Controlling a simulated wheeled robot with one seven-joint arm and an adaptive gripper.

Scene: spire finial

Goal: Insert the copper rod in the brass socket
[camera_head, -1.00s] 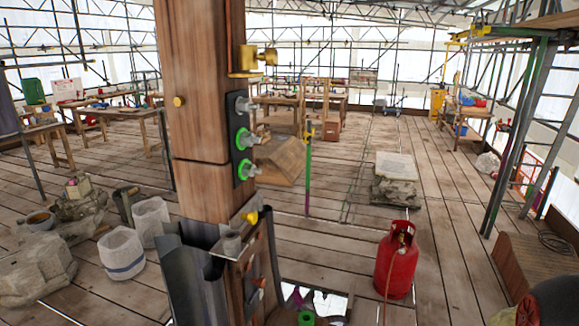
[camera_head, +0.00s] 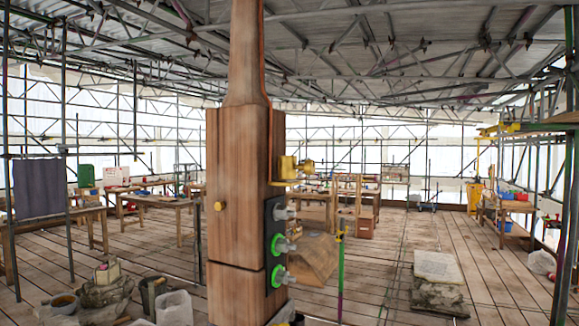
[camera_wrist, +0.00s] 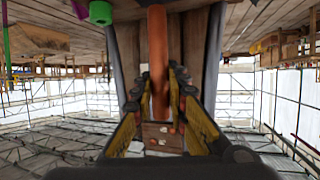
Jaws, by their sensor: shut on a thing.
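The copper rod (camera_wrist: 158,48) stands between the two fingers of my gripper (camera_wrist: 161,82) in the wrist view. The fingers are shut on it, and its upper part in the picture lies in front of the wooden post. A brass fitting (camera_head: 288,167), which looks like the brass socket, sits on a small bracket at the right side of the wooden spire post (camera_head: 232,190) in the head view. I cannot make out its opening. My gripper and the held rod do not show in the head view, and I cannot pick out the socket in the wrist view.
A dark plate with grey studs and green rings (camera_head: 277,246) is fixed below the brass fitting. A thin copper-coloured strip (camera_head: 265,60) runs down the spire's right edge. A green pole (camera_head: 340,262) stands behind right. Workbenches (camera_head: 165,200) and stone blocks (camera_head: 438,283) stand farther back.

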